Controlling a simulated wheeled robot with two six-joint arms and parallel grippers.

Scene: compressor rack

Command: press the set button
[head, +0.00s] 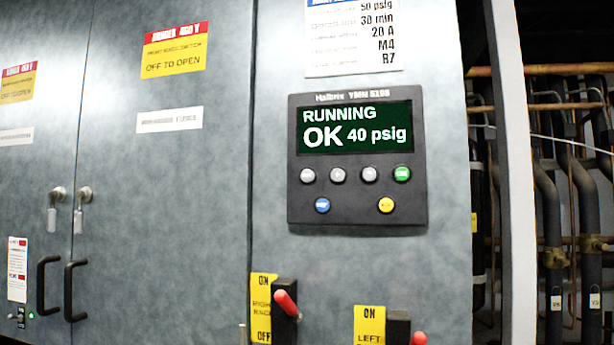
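A dark control panel (357,215) is mounted on the grey cabinet in the head view. Its screen (355,127) reads "RUNNING OK 40 psig". Below the screen is a row with three grey buttons, left (308,175), middle (338,175) and right (370,174), and a green button (402,174) at the right end. Under them are a blue button (322,205) and a yellow button (386,205). The button lettering is too small to read, so I cannot tell which is marked set. Neither of my grippers is in view.
Two red-handled switches, one (287,303) below the panel and one (419,339) at the bottom edge, stick out beside yellow labels. Cabinet doors with black handles (75,290) are at left. Pipes (551,230) fill the right. The space before the panel looks clear.

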